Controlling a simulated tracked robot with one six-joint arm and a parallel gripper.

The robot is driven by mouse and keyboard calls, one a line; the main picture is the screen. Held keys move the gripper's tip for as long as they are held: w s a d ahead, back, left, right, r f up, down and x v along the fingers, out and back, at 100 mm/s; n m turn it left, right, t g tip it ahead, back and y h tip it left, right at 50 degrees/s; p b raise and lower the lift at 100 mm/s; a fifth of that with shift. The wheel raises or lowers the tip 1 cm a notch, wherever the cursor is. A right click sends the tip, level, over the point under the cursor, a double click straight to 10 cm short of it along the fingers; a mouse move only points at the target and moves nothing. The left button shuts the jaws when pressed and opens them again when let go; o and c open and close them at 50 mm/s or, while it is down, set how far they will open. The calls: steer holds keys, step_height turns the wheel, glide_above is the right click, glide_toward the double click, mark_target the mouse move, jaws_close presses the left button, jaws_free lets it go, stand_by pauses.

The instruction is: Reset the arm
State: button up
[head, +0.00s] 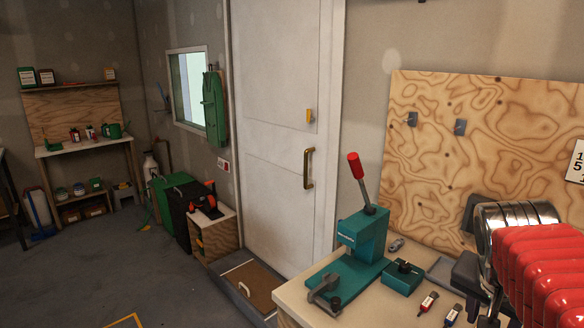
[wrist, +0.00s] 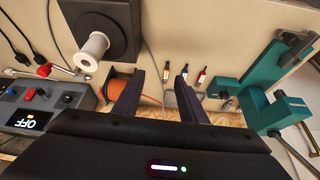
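My gripper (wrist: 155,74) shows in the wrist view as two dark fingers spread apart. It is open, with nothing held between the fingers. It hangs over a cream worktop (wrist: 205,25). My red ribbed arm cover enters the head view at the right edge, above the bench. In the head view I cannot clearly make out the fingertips, among dark shapes beside the arm.
A teal lever press (head: 362,240) with a red handle stands on the bench, with a teal block (head: 403,277) beside it. Small bottles (head: 428,302) lie near the arm. The wrist view shows a white spool (wrist: 91,50) and a grey control box (wrist: 45,108).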

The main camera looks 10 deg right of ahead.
steer(key=s+a+f+n+t+y, duration=0.1)
steer(key=a+n, duration=0.4)
steer(key=a, duration=0.6)
steer(key=s+a+f+n+t+y, duration=0.1)
steer(key=a+f+n+y, duration=0.2)
steer(key=a, duration=0.7)
step_height(320, 180, down, 2)
steer(key=n, duration=0.3)
steer(key=shift+s+a+t, duration=0.2)
steer(key=shift+a+t, duration=0.2)
steer(key=shift+c, duration=0.9)
